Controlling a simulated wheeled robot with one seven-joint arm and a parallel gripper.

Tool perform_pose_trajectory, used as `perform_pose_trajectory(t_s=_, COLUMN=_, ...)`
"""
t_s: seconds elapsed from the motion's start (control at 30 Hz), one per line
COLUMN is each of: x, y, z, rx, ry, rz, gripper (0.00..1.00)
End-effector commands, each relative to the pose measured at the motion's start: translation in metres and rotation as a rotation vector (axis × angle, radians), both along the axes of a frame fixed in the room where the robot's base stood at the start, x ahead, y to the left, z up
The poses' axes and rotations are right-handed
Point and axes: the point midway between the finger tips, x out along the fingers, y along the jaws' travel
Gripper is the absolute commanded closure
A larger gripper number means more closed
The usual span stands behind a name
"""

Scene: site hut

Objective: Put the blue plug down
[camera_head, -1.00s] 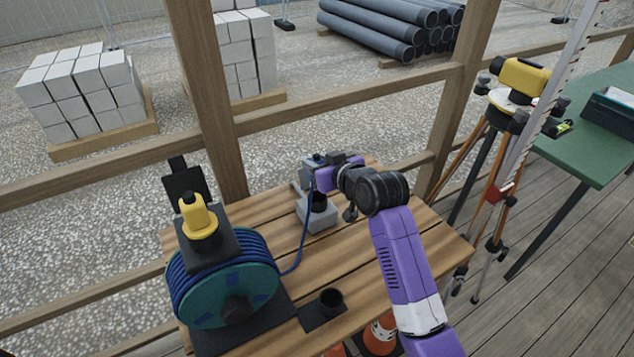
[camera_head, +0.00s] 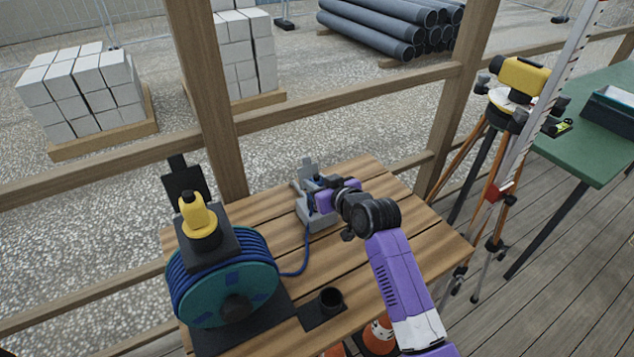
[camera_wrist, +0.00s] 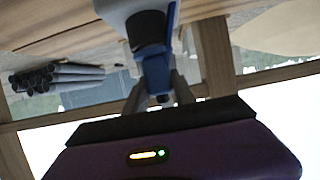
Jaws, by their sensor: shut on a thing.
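My gripper (camera_head: 325,192) is shut on the blue plug (camera_head: 316,183), low at the grey socket box (camera_head: 317,224) at the back of the wooden table. In the wrist view the blue plug (camera_wrist: 157,74) is between my two fingers (camera_wrist: 158,92). Its body meets the black round socket (camera_wrist: 147,28) of the grey box. How deep it sits in the socket is hidden by my gripper and the box. The box's lid (camera_head: 307,166) stands open behind. The blue cable (camera_head: 306,250) hangs from the plug and runs to the cable reel (camera_head: 228,288).
A black holder cup (camera_head: 331,299) is at the table's front. The table's right part (camera_head: 425,235) is clear. A wooden rail and posts stand behind; a tripod is to the right.

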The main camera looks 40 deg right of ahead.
Motion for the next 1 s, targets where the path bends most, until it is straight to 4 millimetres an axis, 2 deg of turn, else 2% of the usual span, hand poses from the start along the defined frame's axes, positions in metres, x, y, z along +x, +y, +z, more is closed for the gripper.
perform_pose_trajectory(t_s=0.07, x=0.0, y=0.0, z=-0.003, rx=0.0, ry=-0.001, rz=0.001, gripper=1.0)
perform_pose_trajectory(t_s=0.1, x=0.0, y=0.0, z=-0.003, rx=0.0, ry=0.0, rz=0.001, gripper=0.65)
perform_pose_trajectory(t_s=0.2, x=0.0, y=0.0, z=-0.003, rx=0.0, ry=0.001, rz=0.0, gripper=0.47)
perform_pose_trajectory(t_s=0.5, x=0.0, y=0.0, z=-0.002, rx=0.0, ry=0.001, rz=0.0, gripper=0.47)
perform_pose_trajectory(t_s=0.63, x=0.0, y=0.0, z=0.007, rx=0.0, ry=0.0, rz=-0.001, gripper=0.47)
perform_pose_trajectory(t_s=0.73, x=-0.013, y=0.004, z=0.007, rx=0.001, ry=0.001, rz=0.0, gripper=0.47)
perform_pose_trajectory(t_s=1.0, x=-0.061, y=0.018, z=0.027, rx=0.001, ry=0.0, rz=-0.001, gripper=0.47)
